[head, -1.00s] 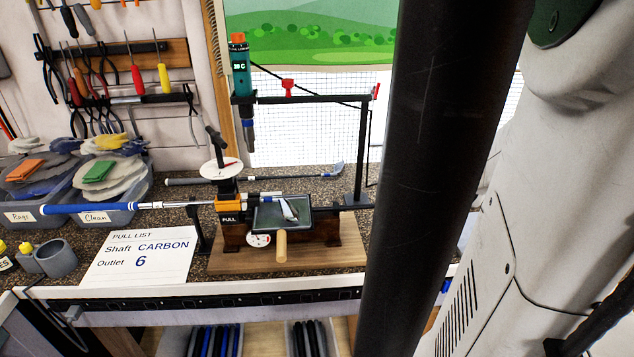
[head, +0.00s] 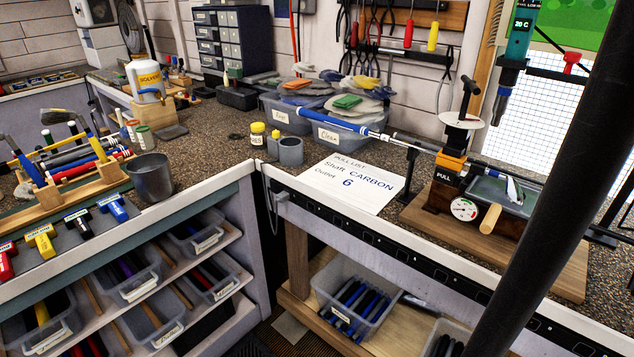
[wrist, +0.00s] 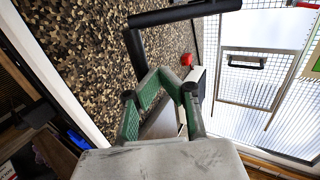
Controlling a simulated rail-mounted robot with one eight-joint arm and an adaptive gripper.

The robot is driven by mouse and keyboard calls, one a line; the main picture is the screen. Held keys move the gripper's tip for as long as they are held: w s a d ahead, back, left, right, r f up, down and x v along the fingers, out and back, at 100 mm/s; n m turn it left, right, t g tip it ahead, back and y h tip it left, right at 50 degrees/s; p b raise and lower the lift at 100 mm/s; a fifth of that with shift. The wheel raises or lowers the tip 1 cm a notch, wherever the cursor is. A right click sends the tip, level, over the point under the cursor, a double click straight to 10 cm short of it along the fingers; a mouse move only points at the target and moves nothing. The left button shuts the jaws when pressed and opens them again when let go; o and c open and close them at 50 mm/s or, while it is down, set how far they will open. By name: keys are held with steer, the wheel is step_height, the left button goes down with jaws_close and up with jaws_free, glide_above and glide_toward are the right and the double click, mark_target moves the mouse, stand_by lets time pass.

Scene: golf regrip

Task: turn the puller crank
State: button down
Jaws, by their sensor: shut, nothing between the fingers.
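The puller (head: 450,165) stands on a wooden base (head: 535,262) at the right of the head view. It has an orange block marked PULL and a round gauge (head: 465,209) in front. A wooden crank handle (head: 490,218) sticks out beside the gauge. A black lever (head: 468,95) rises above a white disc on top. A club with a blue grip (head: 335,119) runs into the puller from the left. My gripper (wrist: 162,76) shows only in the wrist view, shut and empty, above the speckled counter and apart from the puller, which I cannot make out there.
A pull list card (head: 352,183) reads CARBON, outlet 6. My dark column hides part of the puller's right side. In the wrist view a black bar (wrist: 180,14) and wire mesh are close to the gripper.

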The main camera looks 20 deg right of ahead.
steer(key=shift+t+h, duration=0.3)
steer(key=a, duration=0.1)
steer(key=a+f+b, duration=0.1)
steer(key=a+f, duration=0.1)
steer(key=shift+w+a+f, duration=0.15)
steer(key=shift+w+a, duration=0.05)
steer(key=shift+w, duration=0.05)
steer(key=shift+w+d+f+b, duration=0.1)
steer(key=shift+b, duration=0.55)
steer(key=shift+w+d+f+b, duration=0.45)
steer(key=shift+d+f+b, duration=0.3)
steer(key=shift+b, duration=0.3)
steer(key=shift+b+x, duration=0.65)
steer(key=shift+x, duration=0.35)
steer(key=shift+d, duration=0.15)
